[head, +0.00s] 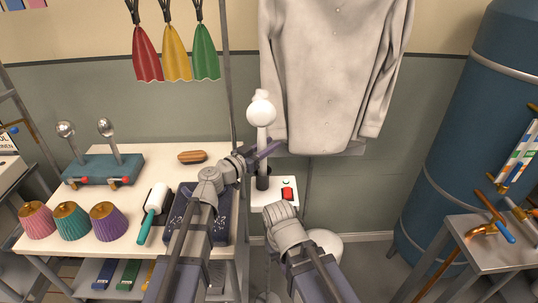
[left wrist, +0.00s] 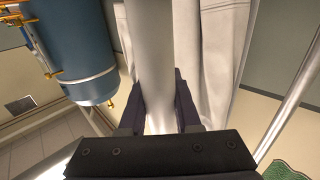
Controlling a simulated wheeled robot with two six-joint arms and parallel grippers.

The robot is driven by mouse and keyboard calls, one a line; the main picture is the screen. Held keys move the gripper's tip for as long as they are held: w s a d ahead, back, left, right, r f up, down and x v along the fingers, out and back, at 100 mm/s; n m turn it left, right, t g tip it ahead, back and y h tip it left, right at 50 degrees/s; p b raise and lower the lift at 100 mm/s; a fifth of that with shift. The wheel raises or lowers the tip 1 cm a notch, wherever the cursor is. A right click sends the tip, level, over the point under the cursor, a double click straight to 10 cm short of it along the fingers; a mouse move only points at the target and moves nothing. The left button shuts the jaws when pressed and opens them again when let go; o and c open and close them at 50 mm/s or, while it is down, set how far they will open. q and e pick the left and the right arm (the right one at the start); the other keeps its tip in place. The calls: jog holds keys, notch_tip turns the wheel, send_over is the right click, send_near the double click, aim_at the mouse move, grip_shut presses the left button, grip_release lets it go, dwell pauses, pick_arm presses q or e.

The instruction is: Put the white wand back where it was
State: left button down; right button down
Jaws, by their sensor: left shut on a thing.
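The white wand (head: 262,112) stands upright in front of the hanging shirt in the head view, with a rounded white head at its top. My left gripper (head: 264,151) is shut around its shaft, with a finger on each side. In the left wrist view the pale shaft (left wrist: 152,60) runs between the two dark fingers (left wrist: 160,115). A dark cylindrical piece (head: 263,180) is directly below the wand, above a white base with a red switch (head: 287,194). I cannot tell whether the wand is seated in it.
A pale shirt (head: 330,75) hangs close behind the wand. A thin rail post (head: 229,80) is just left. A blue tank (head: 465,150) stands right.

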pick_arm(q)
jog(key=shift+f, duration=0.8)
jog(key=shift+b, duration=0.3)
jog(key=shift+f, duration=0.15)
jog(key=c, duration=0.6)
grip_release()
jog(key=shift+s+a+r, duration=0.15)
jog(key=shift+s+r, duration=0.05)
jog(key=v, duration=1.1)
jog(key=shift+s+a, duration=0.15)
jog(key=shift+a, duration=0.05)
